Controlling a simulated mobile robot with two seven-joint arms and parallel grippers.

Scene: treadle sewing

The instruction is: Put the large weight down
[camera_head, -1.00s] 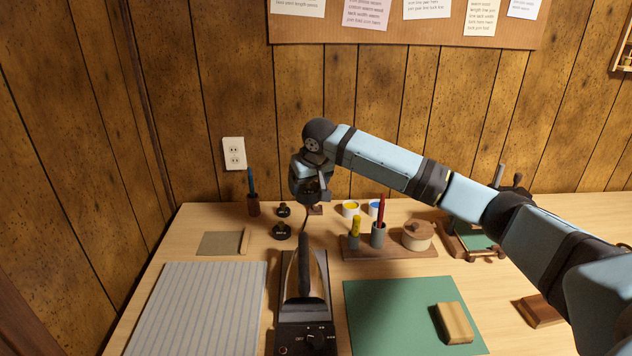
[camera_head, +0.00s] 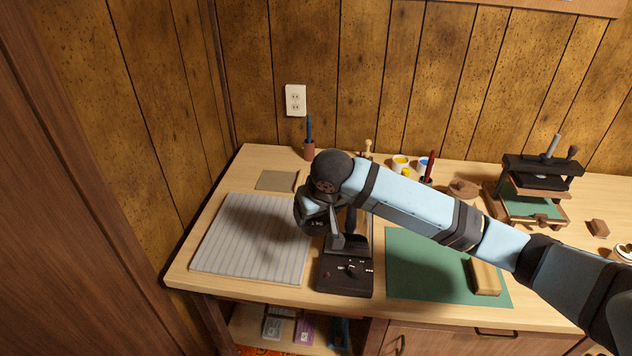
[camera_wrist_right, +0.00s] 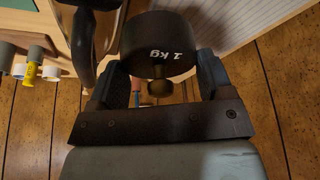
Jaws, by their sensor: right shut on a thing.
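My right gripper (camera_head: 320,208) is shut on the large weight (camera_head: 317,224), a dark round weight with a pale marking. In the right wrist view the weight (camera_wrist_right: 157,42) reads "1 kg", and its knob sits between the two fingers of the gripper (camera_wrist_right: 158,82). In the head view the gripper and weight are over the right edge of the grey striped pad (camera_head: 245,240), just left of the iron. I cannot tell whether the weight touches the pad. My left gripper is not in view.
The iron (camera_head: 350,240) with its dark control base (camera_head: 345,276) stands right beside the weight, partly hidden by my arm. A green mat (camera_head: 420,285) with a tan block (camera_head: 485,277) lies further right. The striped pad's left and middle are clear.

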